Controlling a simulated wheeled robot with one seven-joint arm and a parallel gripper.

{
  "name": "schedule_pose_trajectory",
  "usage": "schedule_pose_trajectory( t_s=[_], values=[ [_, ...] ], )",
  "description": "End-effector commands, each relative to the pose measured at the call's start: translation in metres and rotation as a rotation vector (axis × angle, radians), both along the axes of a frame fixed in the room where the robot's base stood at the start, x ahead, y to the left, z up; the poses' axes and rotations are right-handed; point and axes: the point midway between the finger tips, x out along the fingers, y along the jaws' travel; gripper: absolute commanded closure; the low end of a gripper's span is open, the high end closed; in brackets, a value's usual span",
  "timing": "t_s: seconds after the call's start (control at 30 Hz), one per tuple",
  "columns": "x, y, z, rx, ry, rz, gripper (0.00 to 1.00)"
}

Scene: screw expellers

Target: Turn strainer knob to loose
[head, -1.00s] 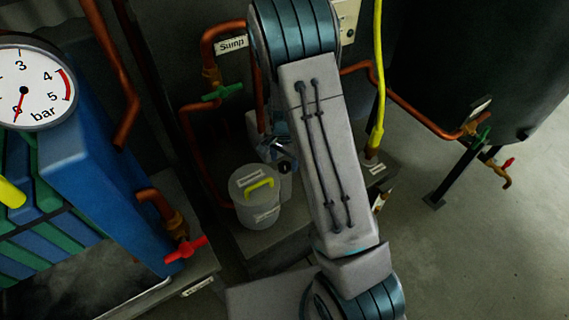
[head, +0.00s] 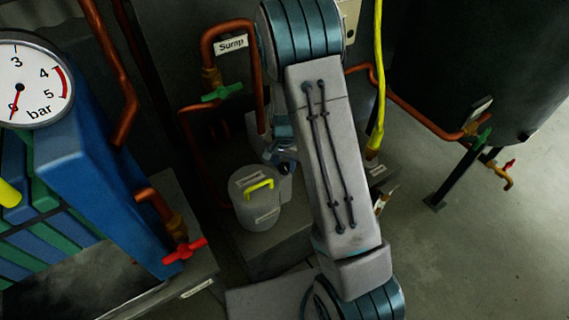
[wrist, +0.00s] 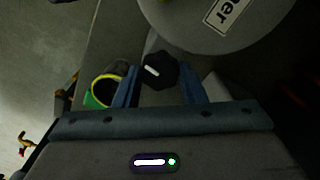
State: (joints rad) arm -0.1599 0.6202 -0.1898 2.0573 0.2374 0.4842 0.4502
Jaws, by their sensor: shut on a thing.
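The strainer knob (wrist: 165,73) is black with a white mark, seen in the wrist view beside a round grey lid. The mark points at a slant, up and left. My gripper (wrist: 158,82) has its two blue fingers on either side of the knob and is shut on it. In the head view my gripper (head: 281,154) is by the right side of the grey pot (head: 248,215) with the yellow handle. The knob is hidden there by my gripper and arm.
A label ending in "er" (wrist: 229,13) is on the lid. A dark round opening with a yellow rim (wrist: 107,91) lies left of my fingers. A green valve handle (head: 222,93) and copper pipe (head: 205,50) stand behind the pot. A yellow hose (head: 380,100) hangs at right.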

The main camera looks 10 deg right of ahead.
Motion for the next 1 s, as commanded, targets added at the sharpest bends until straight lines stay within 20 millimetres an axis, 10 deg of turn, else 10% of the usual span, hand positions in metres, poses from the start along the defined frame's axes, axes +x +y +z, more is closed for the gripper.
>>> schedule_pose_trajectory(
  t_s=[0.53, 0.57, 0.63, 1.0],
  values=[
    [-0.0001, 0.0002, 0.0002, 0.000, 0.000, 0.204, 0.86],
    [-0.0001, 0.0002, 0.0002, 0.000, 0.000, 0.204, 0.58],
    [-0.0001, 0.0002, 0.0002, 0.000, 0.000, 0.203, 0.41],
    [-0.0003, 0.0026, 0.0001, 0.001, 0.000, 0.203, 0.41]
  ],
)
